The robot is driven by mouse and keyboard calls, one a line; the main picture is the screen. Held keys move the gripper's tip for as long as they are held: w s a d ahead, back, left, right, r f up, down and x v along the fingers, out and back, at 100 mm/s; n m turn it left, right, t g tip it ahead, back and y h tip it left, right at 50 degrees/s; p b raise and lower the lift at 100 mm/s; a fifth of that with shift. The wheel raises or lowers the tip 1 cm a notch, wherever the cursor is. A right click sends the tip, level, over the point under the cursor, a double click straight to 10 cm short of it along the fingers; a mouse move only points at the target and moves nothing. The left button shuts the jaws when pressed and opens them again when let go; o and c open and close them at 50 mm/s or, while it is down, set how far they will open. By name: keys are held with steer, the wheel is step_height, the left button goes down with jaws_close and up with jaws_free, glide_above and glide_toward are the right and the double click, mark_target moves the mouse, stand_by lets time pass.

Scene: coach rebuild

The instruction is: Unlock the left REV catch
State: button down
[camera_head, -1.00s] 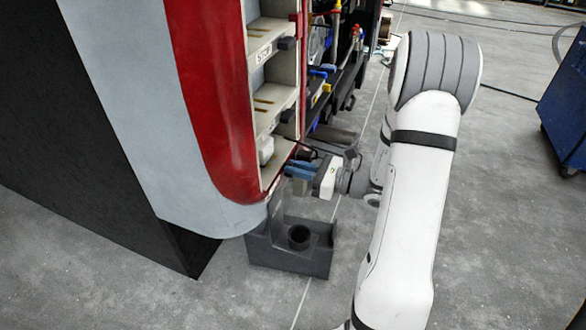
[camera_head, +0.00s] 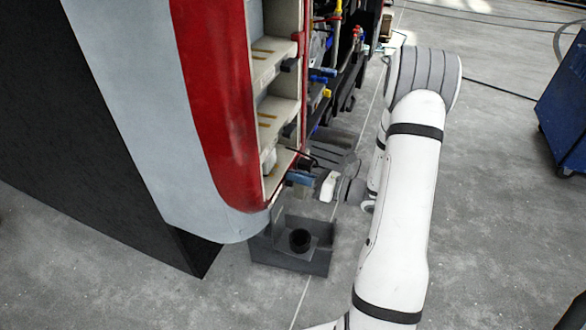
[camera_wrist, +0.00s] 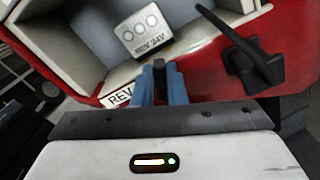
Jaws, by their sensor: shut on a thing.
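My gripper (camera_head: 298,178) has blue fingers and reaches the lower compartment edge of the red and grey coach (camera_head: 215,120). In the wrist view my gripper (camera_wrist: 160,88) is shut on a small dark catch (camera_wrist: 159,67) at the compartment's front edge. A white REV label (camera_wrist: 118,98) lies just left of the fingers, its right end hidden. The catch's lower part is hidden by the fingers and the gripper body. A second black catch (camera_wrist: 250,58), with a long lever, sits on the red frame to the right, apart from the fingers.
A REV 24V box (camera_wrist: 143,35) stands inside the compartment. A grey open bin (camera_head: 290,262) with a round black cup is on the floor below. Hoses and fittings (camera_head: 335,75) crowd the coach's side behind.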

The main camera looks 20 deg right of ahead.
steer(key=shift+w+d+f+m+p, duration=0.1)
steer(key=shift+f+m+p, duration=0.05)
steer(key=shift+m+p, duration=1.75)
steer(key=shift+w+d+f+m+p, duration=0.15)
steer(key=shift+m+p, duration=1.3)
steer(key=shift+m, duration=0.9)
steer(key=shift+w+d+f+m+p, duration=0.1)
steer(key=shift+m+p, duration=1.55)
steer(key=shift+m, duration=0.5)
steer(key=c, duration=1.5)
jaws_free()
steer(key=shift+f, duration=0.1)
steer(key=shift+o, duration=0.2)
steer(key=shift+s, duration=0.1)
steer(key=b+v, duration=0.1)
steer(key=v, duration=0.6)
steer(key=shift+s+d, duration=0.2)
steer(key=shift+d, duration=0.1)
